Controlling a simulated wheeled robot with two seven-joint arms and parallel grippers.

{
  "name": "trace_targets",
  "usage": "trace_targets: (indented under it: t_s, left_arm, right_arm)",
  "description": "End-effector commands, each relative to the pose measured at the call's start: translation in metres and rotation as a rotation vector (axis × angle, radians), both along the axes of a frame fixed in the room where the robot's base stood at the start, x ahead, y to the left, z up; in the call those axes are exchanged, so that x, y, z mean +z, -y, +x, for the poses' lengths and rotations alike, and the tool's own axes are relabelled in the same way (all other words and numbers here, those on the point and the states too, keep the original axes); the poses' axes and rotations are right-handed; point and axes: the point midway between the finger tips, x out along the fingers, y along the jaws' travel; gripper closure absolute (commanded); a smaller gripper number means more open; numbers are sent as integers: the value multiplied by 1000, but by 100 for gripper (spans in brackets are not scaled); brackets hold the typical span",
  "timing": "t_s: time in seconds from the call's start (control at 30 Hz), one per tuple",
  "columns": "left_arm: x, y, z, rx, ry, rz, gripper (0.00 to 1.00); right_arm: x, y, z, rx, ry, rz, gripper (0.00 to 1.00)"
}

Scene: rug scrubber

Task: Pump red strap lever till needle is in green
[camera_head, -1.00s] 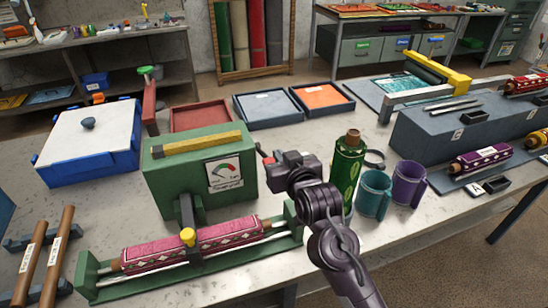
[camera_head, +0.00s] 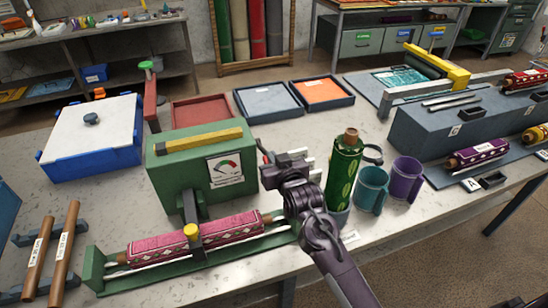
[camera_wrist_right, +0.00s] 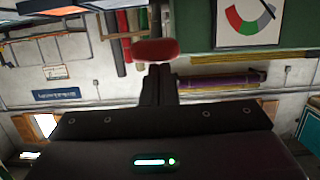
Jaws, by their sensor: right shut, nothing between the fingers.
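The green machine (camera_head: 195,185) stands on the table with a yellow bar on top and a white dial (camera_head: 225,169) on its front. In the right wrist view the dial (camera_wrist_right: 249,23) appears upside down; its needle seems to lie over the grey part, beside the green. A small red lever end (camera_head: 266,157) sticks out at the machine's right side. In the right wrist view this red end (camera_wrist_right: 155,51) is just off my fingertips; contact is unclear. My right gripper (camera_head: 275,168) is shut and empty beside it. My left gripper is out of view.
A pink patterned roll (camera_head: 160,243) lies in a green cradle before the machine. A red post with a green knob (camera_head: 147,66) stands behind.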

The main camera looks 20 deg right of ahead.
Motion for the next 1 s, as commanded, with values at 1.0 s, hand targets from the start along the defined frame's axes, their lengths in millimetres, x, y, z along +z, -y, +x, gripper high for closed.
trace_targets:
  t_s: [1.0]
  left_arm:
    - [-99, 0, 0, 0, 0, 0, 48]
  right_arm:
    - [-84, 1, -23, 0, 265, 10, 100]
